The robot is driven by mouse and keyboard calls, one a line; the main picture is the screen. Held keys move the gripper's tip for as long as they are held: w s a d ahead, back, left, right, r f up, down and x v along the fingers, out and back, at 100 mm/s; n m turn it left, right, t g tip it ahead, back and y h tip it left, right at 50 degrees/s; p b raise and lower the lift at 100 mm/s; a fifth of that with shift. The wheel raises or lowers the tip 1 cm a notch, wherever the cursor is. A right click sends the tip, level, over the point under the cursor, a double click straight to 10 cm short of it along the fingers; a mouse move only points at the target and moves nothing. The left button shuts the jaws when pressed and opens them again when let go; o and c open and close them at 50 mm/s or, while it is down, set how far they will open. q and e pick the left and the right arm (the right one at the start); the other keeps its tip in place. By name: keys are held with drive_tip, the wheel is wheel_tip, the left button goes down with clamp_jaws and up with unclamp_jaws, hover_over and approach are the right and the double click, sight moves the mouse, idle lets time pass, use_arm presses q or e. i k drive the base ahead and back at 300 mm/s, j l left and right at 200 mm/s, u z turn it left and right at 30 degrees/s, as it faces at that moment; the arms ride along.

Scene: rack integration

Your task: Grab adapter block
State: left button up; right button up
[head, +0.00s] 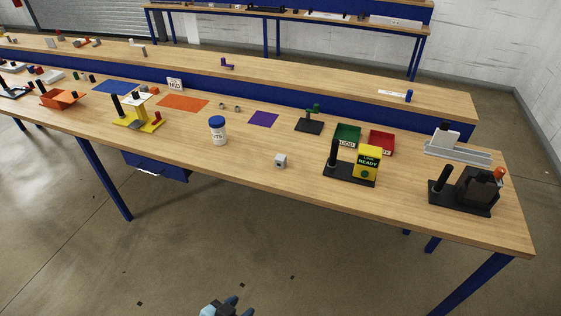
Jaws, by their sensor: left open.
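A small light-grey block (280,160), which looks like the adapter block, sits on the wooden workbench (250,165) near its front edge, right of the white jar with a blue lid. A darker spot shows on its front face. My left gripper (237,306) shows at the bottom edge of the head view, partly cut off. It is open, over the floor in front of the bench and well apart from the block. My right gripper is not in view.
The white jar (219,132) stands left of the block. A black stand with a yellow sign (366,163) stands to its right, with green (347,136) and red (381,142) trays behind. A purple mat (263,119) lies behind the block. The bench directly around the block is clear.

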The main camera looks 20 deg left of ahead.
sight(280, 160)
drive_tip(key=i+j+u, duration=0.1)
drive_tip(key=j, duration=0.3)
drive_tip(key=i+j, duration=0.35)
drive_tip(key=i+j+u, duration=0.15)
drive_tip(key=j, duration=0.35)
drive_tip(key=i, duration=0.05)
